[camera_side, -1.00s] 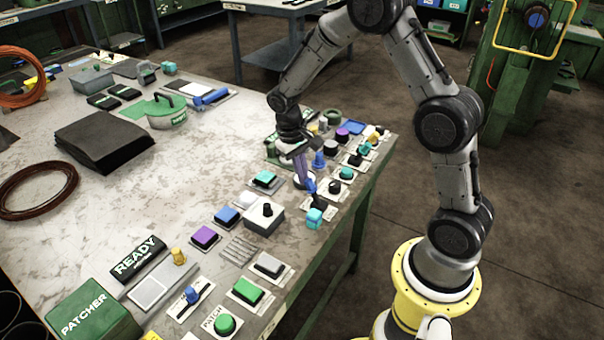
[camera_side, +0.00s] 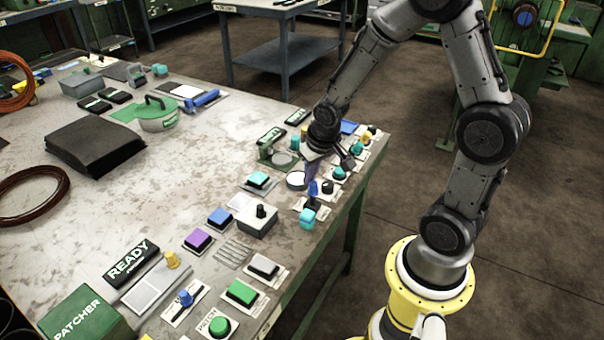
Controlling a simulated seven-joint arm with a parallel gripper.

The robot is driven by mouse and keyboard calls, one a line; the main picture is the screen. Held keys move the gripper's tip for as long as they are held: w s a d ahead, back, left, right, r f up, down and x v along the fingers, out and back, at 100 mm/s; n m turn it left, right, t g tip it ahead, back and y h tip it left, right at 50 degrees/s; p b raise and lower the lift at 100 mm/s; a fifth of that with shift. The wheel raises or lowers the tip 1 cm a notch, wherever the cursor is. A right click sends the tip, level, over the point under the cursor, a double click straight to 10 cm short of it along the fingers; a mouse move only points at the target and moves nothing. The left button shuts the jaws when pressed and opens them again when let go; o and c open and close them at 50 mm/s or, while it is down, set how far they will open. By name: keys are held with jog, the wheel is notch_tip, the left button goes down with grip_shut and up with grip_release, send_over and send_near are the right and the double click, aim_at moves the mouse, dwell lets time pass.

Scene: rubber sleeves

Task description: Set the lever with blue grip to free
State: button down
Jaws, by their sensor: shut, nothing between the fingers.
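The lever with the blue grip (camera_side: 313,188) stands on a light plate with a dark base near the right edge of the bench. Its grip looks close to upright. My gripper (camera_side: 309,178) points down just behind and above the grip, with its purple-tinted fingers shut and empty. The fingers overlap the top of the grip in this view, so I cannot tell whether they touch it. The lettering on the lever's plate is too small to read.
Several knobs and buttons crowd the area behind my gripper. A second blue-gripped control (camera_side: 186,298) is at the front.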

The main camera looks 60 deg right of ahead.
jog(key=shift+s, duration=1.55)
jog(key=shift+s+f, duration=0.35)
jog(key=shift+s, duration=0.5)
jog(key=shift+f, duration=0.1)
jog(key=shift+w, duration=0.1)
jog(key=w+d+r, duration=0.2)
jog(key=w, duration=0.2)
jog(key=s+a+r, duration=0.1)
jog(key=s+r, duration=0.5)
jog(key=r, duration=0.1)
jog(key=shift+s+a+r, duration=0.25)
jog(key=shift+s+r, duration=0.05)
jog(key=shift+r, duration=0.05)
